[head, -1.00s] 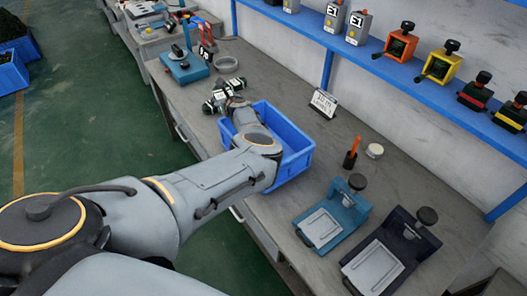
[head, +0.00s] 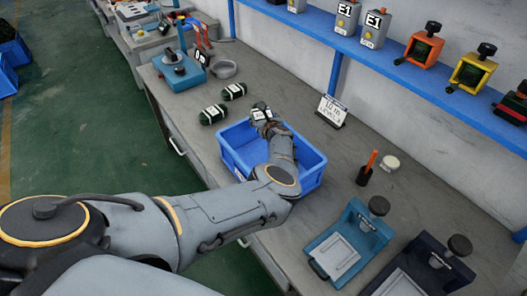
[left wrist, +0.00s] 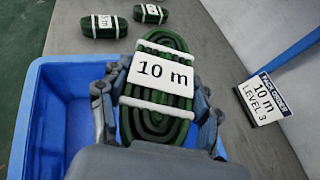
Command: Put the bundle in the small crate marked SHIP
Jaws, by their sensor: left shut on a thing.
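A coiled dark green bundle with white bands and a "10 m" label (left wrist: 160,76) is held between the fingers of my left gripper (left wrist: 157,100). In the head view my left gripper (head: 265,117) is over the far part of a blue crate (head: 229,158), the bundle mostly hidden by the hand. In the left wrist view the blue crate (left wrist: 48,110) lies below, and the bundle's far end overlaps its far rim. I cannot tell how high the bundle is above the crate. No SHIP marking is readable. My right gripper is not in view.
Two other green bundles (head: 212,115) (head: 233,91) lie on the bench beyond the crate. A pick order card (left wrist: 264,98) reading "10 m LEVEL 3" stands right of it. Blue (head: 347,243) and dark fixtures and an orange-handled tool (head: 367,168) are nearer right. A blue shelf runs along the wall.

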